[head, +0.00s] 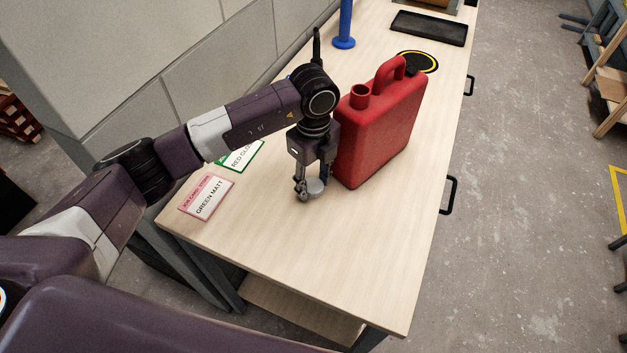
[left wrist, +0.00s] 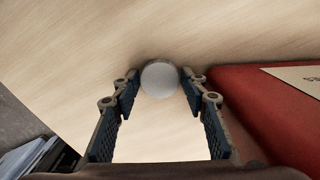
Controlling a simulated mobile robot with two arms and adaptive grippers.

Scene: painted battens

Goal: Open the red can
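The red can (head: 375,135) stands upright on the bench, with a handle on top. Its short neck (head: 359,97) has no cap on it. My left gripper (head: 309,190) points down beside the can, on its left. In the left wrist view its fingertips (left wrist: 160,80) meet both sides of a round pale grey cap (left wrist: 160,79). The cap (head: 317,187) is at or just above the bench top; I cannot tell if it touches. The can's red side (left wrist: 265,110) shows close to the right finger. My right gripper is not in view.
The wooden bench (head: 330,265) is clear in front. A pink-edged card reading GREEN MATT (head: 207,197) and a green-edged card (head: 240,157) lie left. Behind are a yellow-black ring mark (head: 428,58), a black tray (head: 430,28) and a blue post (head: 345,25).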

